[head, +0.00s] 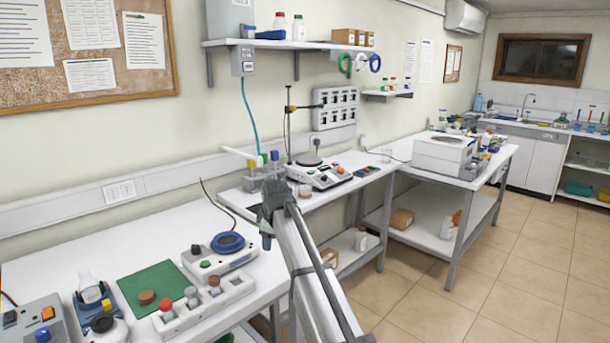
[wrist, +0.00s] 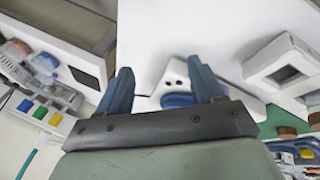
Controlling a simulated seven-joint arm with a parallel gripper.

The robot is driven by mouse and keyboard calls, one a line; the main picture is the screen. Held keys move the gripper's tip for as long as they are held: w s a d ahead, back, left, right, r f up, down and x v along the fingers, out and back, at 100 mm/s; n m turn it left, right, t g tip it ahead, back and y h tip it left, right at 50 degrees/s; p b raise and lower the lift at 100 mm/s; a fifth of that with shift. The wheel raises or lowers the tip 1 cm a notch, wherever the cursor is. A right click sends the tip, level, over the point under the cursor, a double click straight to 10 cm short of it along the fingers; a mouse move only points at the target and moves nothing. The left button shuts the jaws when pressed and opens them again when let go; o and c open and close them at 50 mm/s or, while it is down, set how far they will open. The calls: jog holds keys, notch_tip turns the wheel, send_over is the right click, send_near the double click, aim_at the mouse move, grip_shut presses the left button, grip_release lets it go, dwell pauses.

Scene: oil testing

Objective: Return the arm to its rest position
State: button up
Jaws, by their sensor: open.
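My gripper (head: 268,220) is at the end of my arm, above the front edge of the white bench near the middle of the head view. In the wrist view my gripper (wrist: 160,88) shows two blue fingers spread apart with nothing between them. Beyond the fingers lie the white bench top and part of a white device with a blue round top (wrist: 178,101). In the head view this device with a blue ring (head: 228,243) stands on the bench to the left of my gripper.
A white rack (head: 205,308) with several capped jars and a green mat (head: 155,288) lie at the left. A hotplate stirrer (head: 320,174) with a stand is behind my gripper. A shelf (head: 290,45) hangs on the wall. Tiled floor (head: 450,270) is open at the right.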

jog(key=w+d+f+t, duration=0.2)
jog(key=d, duration=1.2)
jog(key=s+d+f+m+h, duration=0.1)
jog(key=s+d+f+m, duration=0.15)
jog(key=d+f, duration=0.7)
jog(key=s+d+f+m+g, duration=0.2)
jog(key=s+f+m+g, duration=0.15)
jog(key=s+f, duration=1.15)
jog(key=s+d+f+m+g, duration=0.1)
jog(key=s+f+m+g, duration=0.25)
jog(key=s+f, duration=1.15)
jog(key=s+f+m+g, duration=0.2)
jog(key=s+f, duration=0.3)
jog(key=s, duration=0.5)
jog(key=s+d+f+m+g, duration=0.1)
jog(key=s+f+g, duration=0.1)
jog(key=s+f, duration=0.4)
jog(key=s+f+m+g, duration=0.2)
jog(key=s+f, duration=0.3)
jog(key=s, duration=1)
jog(key=shift+d+f+m+g+h, duration=0.15)
jog(key=shift+f+m+g+h, duration=0.05)
jog(key=shift+m+g+h, duration=0.15)
